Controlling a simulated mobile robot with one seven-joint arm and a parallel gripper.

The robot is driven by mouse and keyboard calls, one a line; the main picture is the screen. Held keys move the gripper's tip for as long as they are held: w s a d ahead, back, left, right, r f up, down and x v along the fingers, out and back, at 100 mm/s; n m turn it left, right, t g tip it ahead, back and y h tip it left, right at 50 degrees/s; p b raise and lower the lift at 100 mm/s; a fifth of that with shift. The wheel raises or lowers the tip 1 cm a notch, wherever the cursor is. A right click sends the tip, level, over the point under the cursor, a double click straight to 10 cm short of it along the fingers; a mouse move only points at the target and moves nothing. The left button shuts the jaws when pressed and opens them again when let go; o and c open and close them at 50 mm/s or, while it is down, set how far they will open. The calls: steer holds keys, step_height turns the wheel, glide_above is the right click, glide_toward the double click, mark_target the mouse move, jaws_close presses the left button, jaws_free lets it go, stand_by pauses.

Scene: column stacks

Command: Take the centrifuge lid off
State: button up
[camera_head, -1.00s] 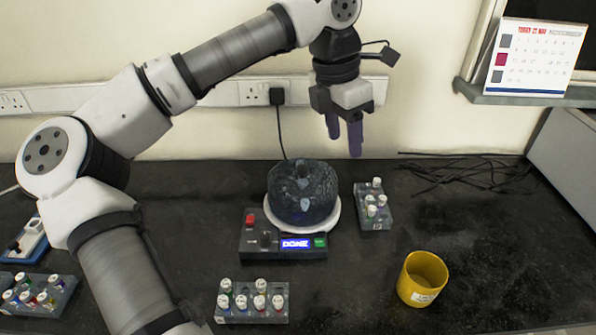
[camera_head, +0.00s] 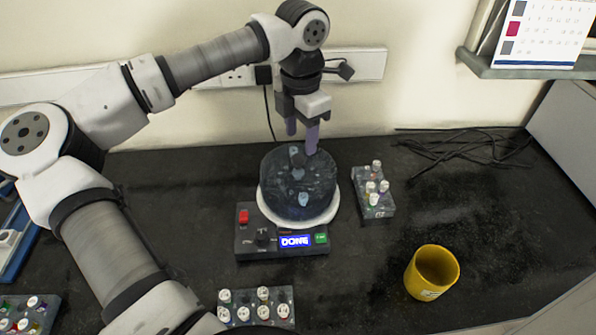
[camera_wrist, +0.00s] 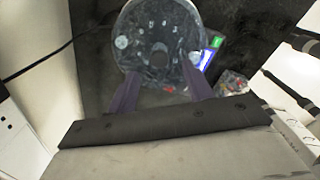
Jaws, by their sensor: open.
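The centrifuge (camera_head: 283,240) stands on the black bench with its display lit and reading "DONE". Its dark, translucent round lid (camera_head: 318,190) sits on the pale bowl rim and has a knob (camera_head: 297,158) on top. My gripper (camera_head: 301,142) is open and empty, just above the back of the lid, pointing down. In the wrist view the lid (camera_wrist: 150,28) lies ahead of my spread purple fingers (camera_wrist: 160,85), with the round knob (camera_wrist: 159,56) between and beyond their tips. I cannot tell if the fingers touch the lid.
A tube rack (camera_head: 375,208) stands close to the right of the centrifuge. Another rack (camera_head: 257,320) is in front, and one (camera_head: 22,325) is at the far left. A yellow cup (camera_head: 432,272) stands at the right. Loose black cables (camera_head: 465,150) lie at the back right.

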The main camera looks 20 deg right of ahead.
mark_target(298, 157)
steer(key=shift+a+f+p, duration=0.15)
steer(key=shift+f+p, duration=0.4)
steer(key=shift+f, duration=0.85)
steer(key=shift+a+f+p, duration=0.1)
steer(key=shift+f+p, duration=0.4)
steer(key=shift+f, duration=0.85)
steer(key=shift+c, duration=0.3)
jaws_close()
